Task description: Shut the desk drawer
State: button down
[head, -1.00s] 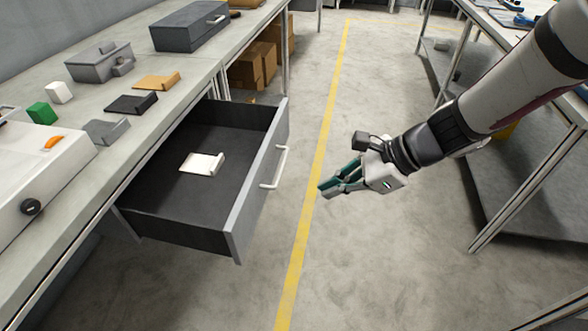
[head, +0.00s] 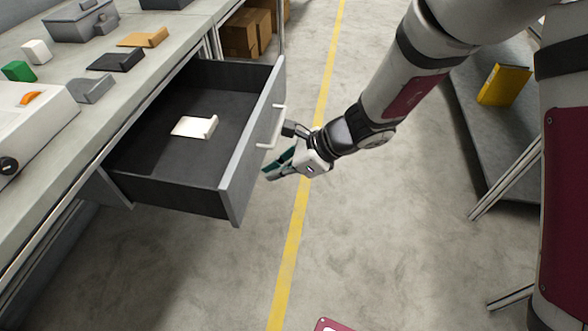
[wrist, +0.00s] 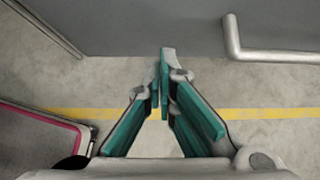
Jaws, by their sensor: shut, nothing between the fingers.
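The desk drawer (head: 180,192) is pulled far out from under the workbench in the head view. Its grey front panel (head: 252,150) carries a pale bar handle (head: 275,128). A white bracket-like piece (head: 193,127) lies inside on the drawer floor. My gripper (head: 270,174) is shut and empty, close to the outer side of the front panel and a little below the handle in the picture. In the wrist view my fingertips (wrist: 166,55) point at the grey panel (wrist: 150,25), with the handle (wrist: 265,55) to their right. I cannot tell whether the fingertips touch the panel.
The workbench top (head: 150,75) holds several small parts, a white box (head: 30,115) and a grey case (head: 80,22). Cardboard boxes (head: 245,35) stand beyond the drawer. Another bench with a yellow binder (head: 503,85) is at the right. The floor between is clear.

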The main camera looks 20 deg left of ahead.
jog(key=shift+s+a, duration=0.25)
jog(key=shift+a, duration=0.8)
